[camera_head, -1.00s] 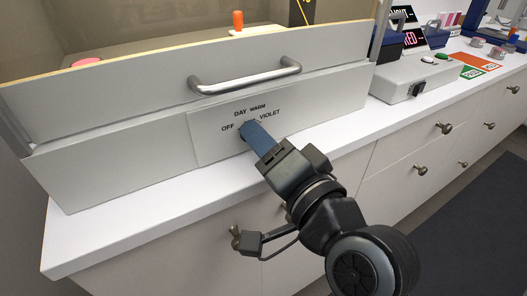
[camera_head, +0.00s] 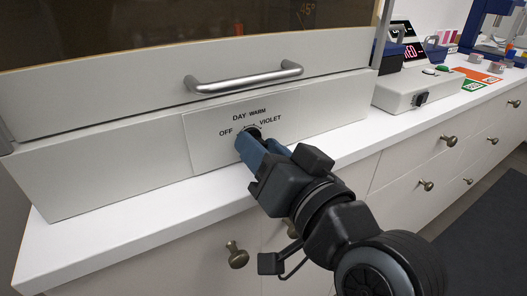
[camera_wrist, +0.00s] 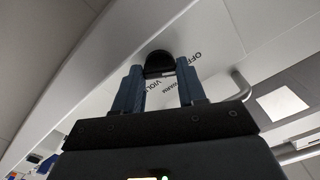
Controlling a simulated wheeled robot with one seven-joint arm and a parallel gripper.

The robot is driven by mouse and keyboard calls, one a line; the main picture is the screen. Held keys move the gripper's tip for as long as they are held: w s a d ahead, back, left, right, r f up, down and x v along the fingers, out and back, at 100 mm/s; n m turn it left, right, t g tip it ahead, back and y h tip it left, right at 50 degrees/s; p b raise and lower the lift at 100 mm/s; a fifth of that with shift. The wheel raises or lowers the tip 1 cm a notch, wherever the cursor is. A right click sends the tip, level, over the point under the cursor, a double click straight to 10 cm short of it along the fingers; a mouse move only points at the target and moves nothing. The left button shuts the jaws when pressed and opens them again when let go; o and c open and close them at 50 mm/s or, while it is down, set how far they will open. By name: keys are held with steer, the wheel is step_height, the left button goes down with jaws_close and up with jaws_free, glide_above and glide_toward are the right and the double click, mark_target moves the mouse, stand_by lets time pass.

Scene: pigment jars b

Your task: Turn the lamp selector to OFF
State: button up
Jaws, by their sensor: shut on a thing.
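The lamp selector is a small dark knob (camera_wrist: 158,63) on a pale plate (camera_head: 208,150) in the front panel. The plate is printed OFF, DAY, WARM and VIOLET from left to right. My gripper (camera_head: 257,139), with blue fingers, is at the knob from the front right. In the wrist view my gripper (camera_wrist: 159,76) has one finger on each side of the black knob and is shut on it. The fingers hide most of the knob in the head view, so I cannot tell which label it points to.
A metal bar handle (camera_head: 247,79) sits above the selector plate on the sloping panel. A white counter (camera_head: 120,236) runs below, with knobbed drawers under it. A grey control box (camera_head: 418,88) stands to the right, with orange and green cards (camera_head: 473,85) beyond it.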

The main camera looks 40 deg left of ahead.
steer(key=shift+f, duration=0.15)
steer(key=o, duration=1.1)
steer(key=shift+c, duration=0.2)
steer(key=v, duration=0.8)
